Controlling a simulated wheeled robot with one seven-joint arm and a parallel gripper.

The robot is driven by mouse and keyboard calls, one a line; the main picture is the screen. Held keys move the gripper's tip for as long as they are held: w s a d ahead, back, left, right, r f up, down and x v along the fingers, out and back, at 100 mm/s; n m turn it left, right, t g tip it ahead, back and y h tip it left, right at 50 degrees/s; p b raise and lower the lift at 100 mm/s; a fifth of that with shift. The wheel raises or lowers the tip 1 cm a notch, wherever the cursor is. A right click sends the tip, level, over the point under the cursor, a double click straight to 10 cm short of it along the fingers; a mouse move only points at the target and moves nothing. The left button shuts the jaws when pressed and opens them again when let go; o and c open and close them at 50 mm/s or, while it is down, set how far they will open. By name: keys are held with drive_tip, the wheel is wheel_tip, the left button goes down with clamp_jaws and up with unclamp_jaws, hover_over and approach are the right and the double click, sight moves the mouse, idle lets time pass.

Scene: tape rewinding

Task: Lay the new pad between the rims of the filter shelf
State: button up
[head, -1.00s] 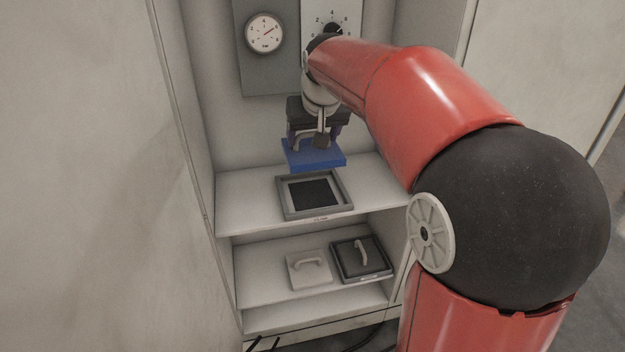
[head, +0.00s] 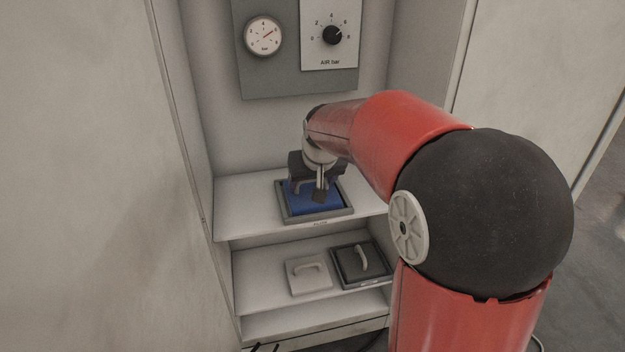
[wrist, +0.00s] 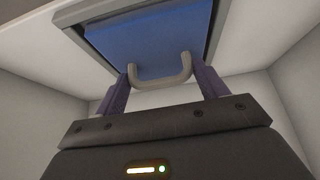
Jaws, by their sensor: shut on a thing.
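The new pad is blue (head: 300,206) with a grey loop handle, and in the head view it sits within the grey rims (head: 284,213) of the filter shelf on the upper shelf. My gripper (head: 320,190) is above the pad and shut on its handle. In the wrist view the blue pad (wrist: 150,40) fills the space inside the frame, and the handle (wrist: 160,80) lies between my fingers. My gripper hides part of the pad and the far rim in the head view. I cannot tell whether the pad rests fully on the bottom of the frame.
On the lower shelf a light grey pad (head: 308,276) with a handle lies beside a dark tray (head: 362,266) holding a dark pad with a handle. A gauge (head: 263,36) and an AIR bar dial (head: 333,36) are on the back panel. Cabinet walls stand on both sides.

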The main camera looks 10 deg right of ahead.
drive_tip(key=shift+f, duration=0.15)
drive_tip(key=o, duration=1)
drive_tip(key=shift+r, duration=0.3)
drive_tip(key=v, duration=1.2)
drive_tip(key=s+f, duration=0.3)
drive_tip(key=s, duration=0.4)
drive_tip(key=s+f, duration=0.3)
drive_tip(key=s, duration=0.5)
drive_tip(key=s+f, duration=0.3)
drive_tip(key=s, duration=0.5)
drive_tip(key=shift+f+p, duration=0.15)
drive_tip(key=shift+p, duration=0.2)
